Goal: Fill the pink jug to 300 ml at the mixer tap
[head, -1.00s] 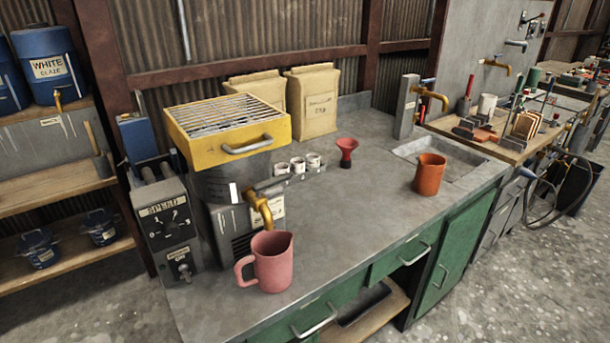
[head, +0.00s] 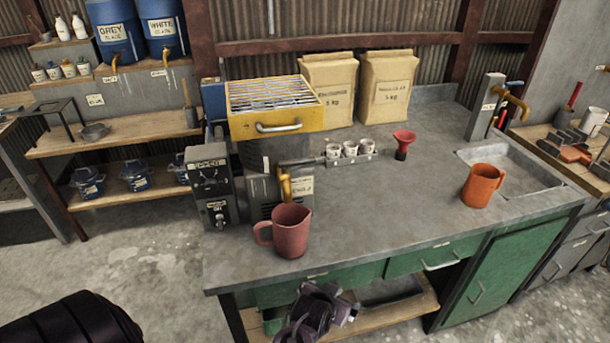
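The pink jug (head: 290,231) stands upright on the grey worktop, its handle to the left and its spout to the right. The mixer's brass tap (head: 285,187) is just above and behind the jug's rim. The mixer (head: 262,148) has a yellow top with a grille and a front handle. The jug's inside and any liquid level cannot be made out. A dark gripper (head: 318,312), seemingly my left one, is low in front of the bench, below the worktop edge and apart from the jug. Its fingers are not clear. My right gripper is not in view.
A control box (head: 210,187) with a dial stands left of the mixer. An orange jug (head: 482,186) stands by the sink (head: 520,172). A red funnel (head: 403,144) and small white cups (head: 350,150) stand behind. The worktop right of the pink jug is clear.

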